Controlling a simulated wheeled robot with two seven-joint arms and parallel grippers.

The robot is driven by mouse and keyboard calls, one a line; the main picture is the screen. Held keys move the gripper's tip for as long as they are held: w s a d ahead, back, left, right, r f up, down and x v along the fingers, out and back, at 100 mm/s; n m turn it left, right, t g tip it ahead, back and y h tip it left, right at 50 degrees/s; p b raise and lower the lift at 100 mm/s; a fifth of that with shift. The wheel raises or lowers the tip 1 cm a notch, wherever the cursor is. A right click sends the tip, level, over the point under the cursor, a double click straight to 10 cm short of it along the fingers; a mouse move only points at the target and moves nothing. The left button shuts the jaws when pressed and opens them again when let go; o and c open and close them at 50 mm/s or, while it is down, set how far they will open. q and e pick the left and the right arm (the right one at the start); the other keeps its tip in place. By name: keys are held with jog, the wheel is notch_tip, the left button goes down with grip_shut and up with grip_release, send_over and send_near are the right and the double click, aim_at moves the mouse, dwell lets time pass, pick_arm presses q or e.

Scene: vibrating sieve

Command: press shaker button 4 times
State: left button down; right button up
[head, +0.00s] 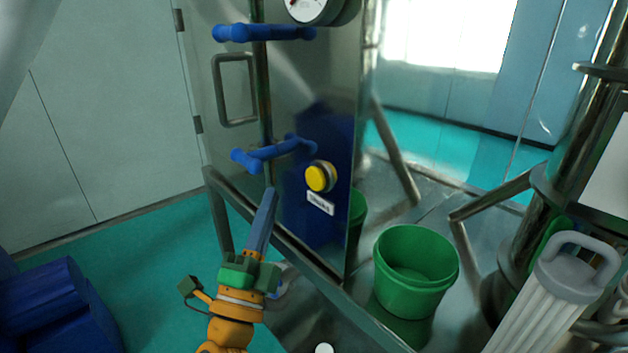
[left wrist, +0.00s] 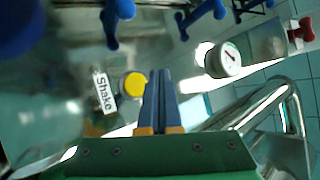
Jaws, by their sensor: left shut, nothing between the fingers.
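In the left wrist view the yellow button (left wrist: 134,85) is left of my fingertips, and the label (left wrist: 104,92) reads "Shake". My left gripper (head: 270,192) has its blue fingers shut together, with nothing between them. Its tips are to the left of the button and slightly lower in the head view, apart from it. It also shows in the left wrist view (left wrist: 160,84). My right gripper is not in view.
Blue handles (head: 264,33) (head: 273,153) stick out of the cabinet (head: 290,90) above the button. A dial gauge (head: 312,8) is at the top. A green bucket (head: 415,300) stands at the lower right. A metal frame rail (head: 300,257) runs below the button.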

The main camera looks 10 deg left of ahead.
aim_at(315, 179)
pick_arm(q)
jog(key=shift+w+d+b, duration=0.35)
jog(key=shift+w+d, duration=0.5)
jog(key=shift+w, duration=0.3)
jog(key=shift+w+d+b, duration=0.3)
jog(key=shift+w+d, duration=0.55)
jog(key=shift+w, duration=0.3)
jog(key=shift+w+d+y, duration=0.25)
jog(key=shift+w+y, duration=0.05)
dwell(0.3)
